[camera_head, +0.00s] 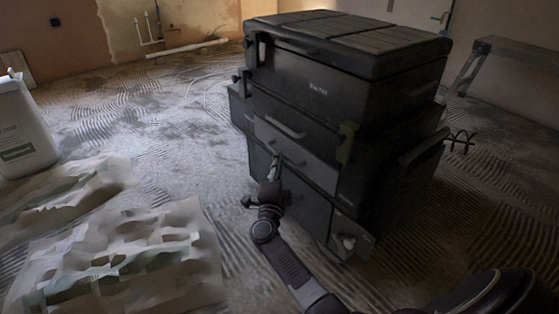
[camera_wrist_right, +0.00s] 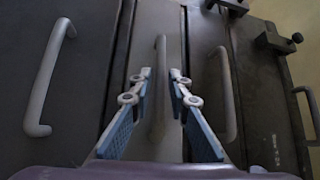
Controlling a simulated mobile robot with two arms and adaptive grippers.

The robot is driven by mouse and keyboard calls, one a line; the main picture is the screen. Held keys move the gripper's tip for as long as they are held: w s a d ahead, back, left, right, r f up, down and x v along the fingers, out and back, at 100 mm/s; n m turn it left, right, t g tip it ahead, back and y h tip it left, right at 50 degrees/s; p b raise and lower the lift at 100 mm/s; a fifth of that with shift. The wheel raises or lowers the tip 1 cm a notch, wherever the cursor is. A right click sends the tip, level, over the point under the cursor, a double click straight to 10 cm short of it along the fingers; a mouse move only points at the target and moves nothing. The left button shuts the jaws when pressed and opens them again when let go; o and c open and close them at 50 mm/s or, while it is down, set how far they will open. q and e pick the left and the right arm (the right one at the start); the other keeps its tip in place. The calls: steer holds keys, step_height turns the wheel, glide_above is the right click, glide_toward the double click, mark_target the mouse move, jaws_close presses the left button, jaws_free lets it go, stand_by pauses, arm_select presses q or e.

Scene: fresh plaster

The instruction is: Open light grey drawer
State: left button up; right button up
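The dark tool cabinet (camera_head: 385,130) stands upright in the middle of the head view, with several drawers. A lighter grey drawer front (camera_head: 312,168) lies below the bar handle (camera_head: 286,127) in the head view. My right gripper (camera_head: 275,165) reaches up to this front from below and hides part of it. In the right wrist view, my right gripper (camera_wrist_right: 161,76) is open. Its two fingers lie on either side of the middle bar handle (camera_wrist_right: 159,60), on the lighter front (camera_wrist_right: 172,22). I cannot tell whether they touch it. My left gripper is not in view.
Other handles flank the middle one in the right wrist view: one left (camera_wrist_right: 45,80), one right (camera_wrist_right: 228,95). Crumpled sheets (camera_head: 130,265) lie on the floor at left, near a white container (camera_head: 22,130). A trestle-like stand (camera_head: 510,50) is at right.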

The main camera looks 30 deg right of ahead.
steer(key=shift+b+x, duration=0.5)
steer(key=shift+x, duration=1.05)
jaws_close()
steer(key=shift+a, duration=0.1)
